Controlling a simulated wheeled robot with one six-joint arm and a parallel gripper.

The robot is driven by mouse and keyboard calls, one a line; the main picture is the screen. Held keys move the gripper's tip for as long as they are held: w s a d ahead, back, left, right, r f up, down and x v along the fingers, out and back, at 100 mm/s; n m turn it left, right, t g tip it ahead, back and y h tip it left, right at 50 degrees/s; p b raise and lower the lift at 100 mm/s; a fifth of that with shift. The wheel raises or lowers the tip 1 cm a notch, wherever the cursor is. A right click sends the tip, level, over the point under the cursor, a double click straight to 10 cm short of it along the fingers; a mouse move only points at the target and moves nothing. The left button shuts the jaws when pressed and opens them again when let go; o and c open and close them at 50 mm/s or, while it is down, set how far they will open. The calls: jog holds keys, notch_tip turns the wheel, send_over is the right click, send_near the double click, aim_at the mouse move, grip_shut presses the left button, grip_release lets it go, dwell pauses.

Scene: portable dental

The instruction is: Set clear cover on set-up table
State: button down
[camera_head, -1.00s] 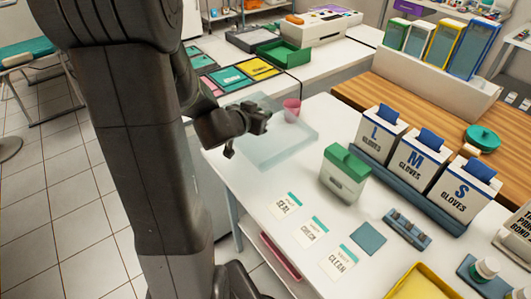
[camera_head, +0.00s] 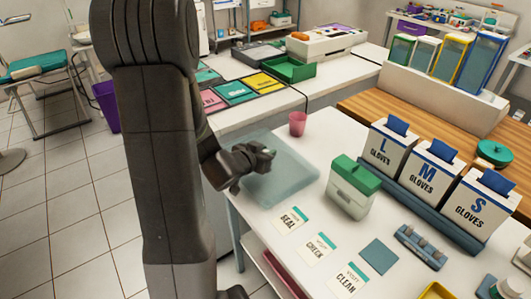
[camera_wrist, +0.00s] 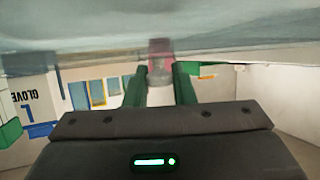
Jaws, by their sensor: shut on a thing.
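The clear cover (camera_head: 285,180) is a pale, see-through blue slab at the left end of the white set-up table (camera_head: 330,125). My gripper (camera_head: 267,154) is shut on it at its upper left part. The cover looks roughly level and close to the tabletop; I cannot tell whether it touches. In the wrist view, my green-sided fingers (camera_wrist: 160,80) point forward, and a blurred grey translucent sheet, likely the cover (camera_wrist: 90,25), fills the top. The grip contact itself is not clear there.
A pink cup (camera_head: 298,123) stands just beyond the cover. A white box with a green lid (camera_head: 352,187) stands to its right, beside glove boxes (camera_head: 432,168). Cards (camera_head: 289,219) lie in front. Bare tabletop shows between cup and glove boxes.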

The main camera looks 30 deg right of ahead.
jog(key=shift+f, duration=0.2)
jog(key=c, duration=1.2)
grip_release()
jog(key=shift+c, duration=0.2)
jog(key=shift+r, duration=0.1)
jog(key=shift+r, duration=0.25)
jog(key=p+v, duration=0.2)
jog(key=v, duration=1)
jog(key=shift+f, duration=0.2)
jog(key=shift+s, duration=0.1)
